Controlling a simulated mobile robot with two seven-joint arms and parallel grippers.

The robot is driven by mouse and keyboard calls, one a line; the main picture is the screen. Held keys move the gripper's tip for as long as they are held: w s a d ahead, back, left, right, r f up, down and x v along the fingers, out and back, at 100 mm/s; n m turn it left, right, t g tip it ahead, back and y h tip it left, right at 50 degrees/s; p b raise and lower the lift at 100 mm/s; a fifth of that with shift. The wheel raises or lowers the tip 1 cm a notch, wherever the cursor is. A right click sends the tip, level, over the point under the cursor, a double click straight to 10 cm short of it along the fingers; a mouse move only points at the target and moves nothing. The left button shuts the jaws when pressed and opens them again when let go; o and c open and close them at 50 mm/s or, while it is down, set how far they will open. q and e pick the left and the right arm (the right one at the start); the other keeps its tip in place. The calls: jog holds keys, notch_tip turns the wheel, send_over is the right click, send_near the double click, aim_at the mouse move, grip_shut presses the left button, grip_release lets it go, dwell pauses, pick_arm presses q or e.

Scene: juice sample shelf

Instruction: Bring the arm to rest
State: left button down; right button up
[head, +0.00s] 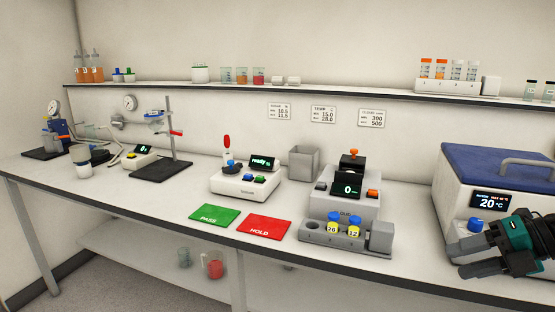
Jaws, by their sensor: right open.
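My right gripper (468,255) comes in from the right edge, dark with a teal body. Its fingers point left and are apart, with nothing seen between them. It is in front of the blue-lidded bath (500,165), near its blue knob (475,225) and its display reading 20 °C. It overlaps the front of the bath in the picture; I cannot tell if it touches. My left gripper is not in view.
A rack (318,236) with two yellow-labelled vials stands in front of a grey instrument (347,204). A green PASS mat (214,216) and a red HOLD mat (263,227) lie near the front edge. The bench between the rack and the bath is clear.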

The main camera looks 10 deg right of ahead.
jog(key=s+a+f+m+t+h, duration=0.2)
jog(key=s+a+f+m+t, duration=0.1)
jog(key=f+m, duration=0.35)
jog(key=s+a+f+m+t+h, duration=0.1)
jog(key=s+a+f+m+t, duration=0.1)
jog(key=f+m, duration=0.45)
jog(key=s+a+f+m+t+h, duration=0.2)
jog(key=s+a+f+m+t, duration=0.1)
jog(key=f+m, duration=0.3)
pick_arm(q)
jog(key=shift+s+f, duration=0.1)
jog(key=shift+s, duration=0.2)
pick_arm(e)
jog(key=s+a+f+m+g, duration=0.1)
jog(key=a+f+m, duration=0.3)
jog(key=a, duration=0.4)
jog(key=s+a+f+m+g+h, duration=0.1)
jog(key=s+a+f+m, duration=0.3)
jog(key=a, duration=0.4)
jog(key=shift+s+m+g+h, duration=0.3)
jog(key=shift+m+g, duration=0.4)
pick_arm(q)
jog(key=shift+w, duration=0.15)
pick_arm(e)
jog(key=shift+d, duration=0.1)
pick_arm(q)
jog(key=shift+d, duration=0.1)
pick_arm(e)
jog(key=shift+d, duration=0.1)
